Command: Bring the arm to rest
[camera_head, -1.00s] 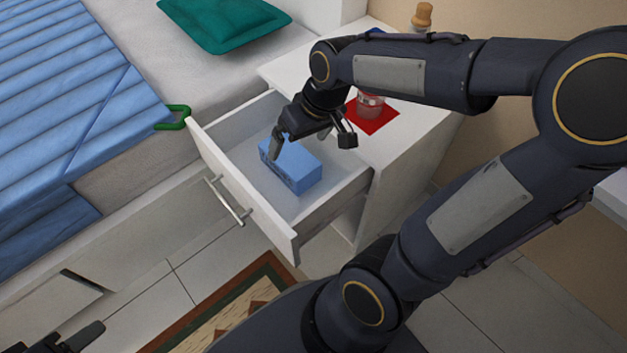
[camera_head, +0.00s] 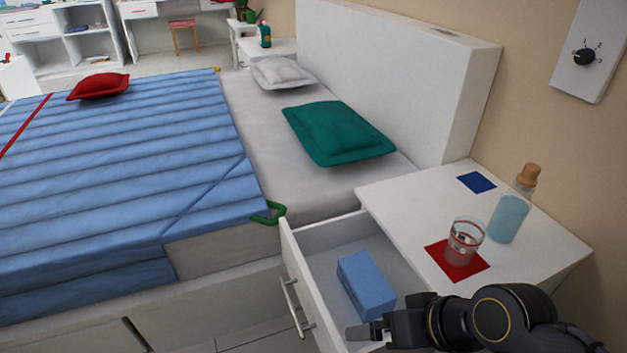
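My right gripper (camera_head: 364,332) is in the lower part of the head view, over the near right side of the open drawer. Its fingers point left and are seen side-on, so their opening cannot be told. A blue box (camera_head: 366,285) lies in the drawer (camera_head: 297,273), just beyond the gripper, with a small gap between them in the picture. My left gripper is out of view.
The white nightstand (camera_head: 405,205) holds a glass (camera_head: 464,242) on a red square (camera_head: 449,268), a corked blue bottle (camera_head: 508,218) and a blue square (camera_head: 476,182). The bed (camera_head: 130,170) stands left, with a green pillow (camera_head: 338,134) and a green hook-like thing (camera_head: 268,213) at its edge.

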